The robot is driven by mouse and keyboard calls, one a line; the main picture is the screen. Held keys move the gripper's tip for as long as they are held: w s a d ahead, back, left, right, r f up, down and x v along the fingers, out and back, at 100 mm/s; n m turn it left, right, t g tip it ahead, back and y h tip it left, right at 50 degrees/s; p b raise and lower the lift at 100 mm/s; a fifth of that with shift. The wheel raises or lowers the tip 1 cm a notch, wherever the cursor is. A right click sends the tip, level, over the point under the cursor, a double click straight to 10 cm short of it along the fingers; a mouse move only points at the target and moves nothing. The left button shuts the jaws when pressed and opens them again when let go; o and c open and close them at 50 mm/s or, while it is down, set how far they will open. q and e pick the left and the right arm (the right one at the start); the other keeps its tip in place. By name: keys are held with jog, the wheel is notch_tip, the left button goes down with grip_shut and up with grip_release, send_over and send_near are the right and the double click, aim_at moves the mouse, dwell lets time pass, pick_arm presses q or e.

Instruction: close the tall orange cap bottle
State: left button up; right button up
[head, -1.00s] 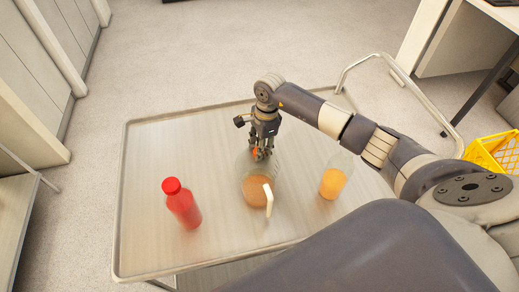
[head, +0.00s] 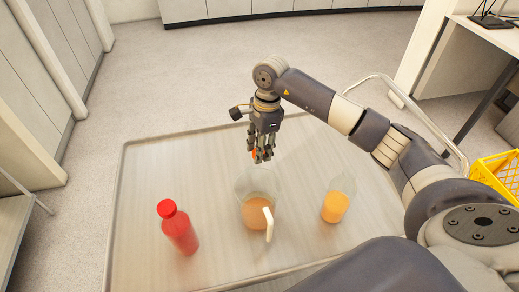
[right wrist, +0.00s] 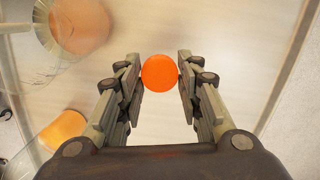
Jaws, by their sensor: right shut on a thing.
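My right gripper (head: 263,158) is shut on a small orange cap (head: 254,153). In the right wrist view the round cap (right wrist: 160,72) sits between the two fingertips. The gripper is above the tray, behind the jug in the head view. A clear bottle (head: 336,205), partly filled with orange juice, stands upright to the right of the jug; no cap shows on it. My left gripper is not in view.
A clear jug (head: 258,212) with brown-orange liquid and a pale handle stands mid-tray. A red-capped red bottle (head: 179,230) stands at the left. The tray (head: 150,165) has a raised rim. A yellow crate (head: 495,172) is at the right.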

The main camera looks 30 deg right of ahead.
jog(key=shift+n, duration=0.5)
jog(key=r, duration=0.2)
jog(key=r+p, duration=0.1)
jog(key=r, duration=0.4)
jog(key=shift+s+a+p, duration=0.2)
jog(key=shift+a+p, duration=0.1)
jog(key=shift+a, duration=0.05)
jog(key=s+a+n, duration=0.2)
jog(key=s+n, duration=0.3)
jog(key=s+a+n+g+h+b, duration=0.1)
jog(key=s+a+n, duration=0.1)
jog(key=s+n, duration=0.2)
jog(key=s+a+n, duration=0.2)
jog(key=s+n, duration=0.3)
jog(key=n, duration=0.2)
jog(key=shift+s+a+r+n+b, duration=0.25)
jog(key=shift+s+r+n+b, duration=0.05)
jog(key=shift+s+n, duration=0.5)
jog(key=shift+s, duration=0.05)
